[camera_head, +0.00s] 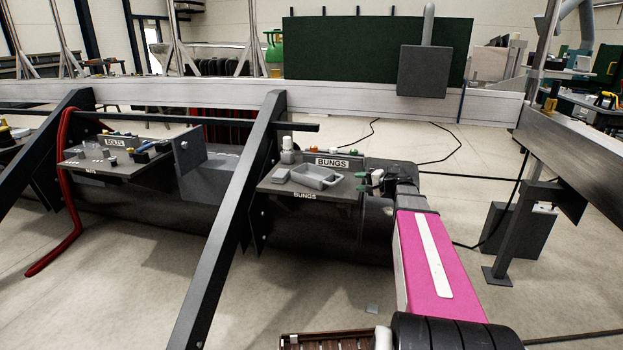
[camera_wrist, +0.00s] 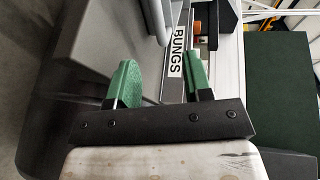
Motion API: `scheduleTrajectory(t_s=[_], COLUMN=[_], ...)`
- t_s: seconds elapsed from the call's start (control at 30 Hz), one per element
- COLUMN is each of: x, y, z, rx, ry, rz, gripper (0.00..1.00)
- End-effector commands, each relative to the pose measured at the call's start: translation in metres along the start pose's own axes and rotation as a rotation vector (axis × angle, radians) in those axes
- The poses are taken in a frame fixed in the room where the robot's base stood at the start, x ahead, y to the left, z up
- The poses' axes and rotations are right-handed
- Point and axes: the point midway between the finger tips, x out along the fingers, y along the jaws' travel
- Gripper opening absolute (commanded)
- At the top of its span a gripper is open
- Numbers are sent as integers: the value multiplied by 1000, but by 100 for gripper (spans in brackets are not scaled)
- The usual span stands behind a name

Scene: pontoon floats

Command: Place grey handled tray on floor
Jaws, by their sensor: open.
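The grey handled tray (camera_head: 316,177) sits upright on the dark shelf labelled BUNGS (camera_head: 330,197) in the head view. A light grey curved rim or handle (camera_wrist: 155,20), probably the tray's, shows at the top edge of the wrist view. My gripper (camera_head: 372,182) is just right of the tray, at the shelf's right edge, apart from the tray. In the wrist view its two green-padded fingers (camera_wrist: 160,78) stand apart with nothing between them but the BUNGS sign behind. Most of the tray is outside the wrist view.
A grey block (camera_head: 280,176) and a white bottle (camera_head: 288,150) stand left of the tray. Small coloured items line the shelf's back. A dark slanted beam (camera_head: 235,215) rises left of the shelf. The pale floor (camera_head: 130,285) is largely clear in front. Cables lie on the floor at right.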

Motion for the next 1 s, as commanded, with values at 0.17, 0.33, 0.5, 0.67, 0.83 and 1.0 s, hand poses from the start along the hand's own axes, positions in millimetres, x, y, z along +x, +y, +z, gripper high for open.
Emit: scheduleTrajectory(t_s=[0.17, 0.33, 0.5, 0.67, 0.83, 1.0], x=[24, 48, 56, 74, 98, 104], y=[0, 1, 1, 1, 1, 1], z=[0, 0, 1, 2, 3, 4], rx=[0, 0, 0, 0, 0, 0], ry=[-2, -1, -1, -2, -1, 0], rz=[0, 0, 0, 0, 1, 1], gripper=[46, 46, 46, 46, 46, 46])
